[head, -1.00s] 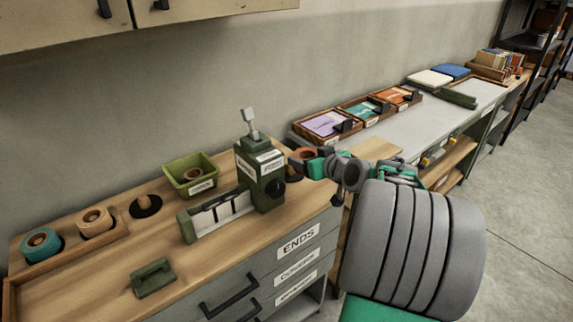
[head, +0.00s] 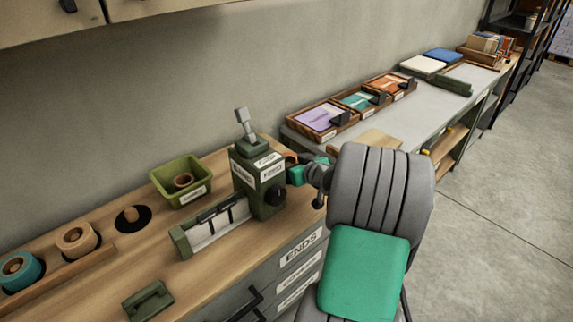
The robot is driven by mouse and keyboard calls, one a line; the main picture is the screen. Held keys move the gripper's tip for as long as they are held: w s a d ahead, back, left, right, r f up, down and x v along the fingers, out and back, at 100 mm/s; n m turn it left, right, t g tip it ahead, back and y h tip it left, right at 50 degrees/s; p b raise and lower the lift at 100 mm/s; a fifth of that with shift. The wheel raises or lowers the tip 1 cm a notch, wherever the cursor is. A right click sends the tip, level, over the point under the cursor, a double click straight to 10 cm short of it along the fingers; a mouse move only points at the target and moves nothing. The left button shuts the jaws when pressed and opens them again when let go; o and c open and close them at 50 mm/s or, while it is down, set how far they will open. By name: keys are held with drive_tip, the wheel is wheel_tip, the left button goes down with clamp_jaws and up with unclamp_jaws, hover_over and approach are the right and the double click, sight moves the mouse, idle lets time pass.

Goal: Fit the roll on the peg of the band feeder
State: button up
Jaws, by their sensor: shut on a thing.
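The green machine (head: 257,180), with a grey lever on top and a black knob, stands on the wooden bench. I cannot tell whether it is the band feeder. My gripper (head: 298,169) is at its far right side, shut on a brown roll (head: 290,157). The machine hides much of the roll and fingertips, so I cannot tell whether the roll is around a peg. A black disc with a short wooden peg (head: 132,217) sits bare on the bench to the left. A tan roll (head: 77,239) and a teal roll (head: 17,270) lie at the bench's left end.
A green bin (head: 180,185) with a brown core in it stands behind the machine's left part. A green handled block (head: 148,300) lies near the front edge. Trays of coloured cards (head: 322,122) stand on the grey table to the right. The wall cabinet (head: 40,22) hangs above.

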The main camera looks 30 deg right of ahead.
drive_tip(key=shift+a, duration=0.1)
drive_tip(key=shift+f+b, duration=0.35)
drive_tip(key=shift+b, duration=0.2)
drive_tip(key=o, duration=1.4)
drive_tip(key=shift+o, duration=0.2)
drive_tip(key=shift+r+p, duration=0.25)
drive_tip(key=shift+p, duration=0.1)
drive_tip(key=v, duration=1.2)
drive_tip(key=shift+r, duration=0.1)
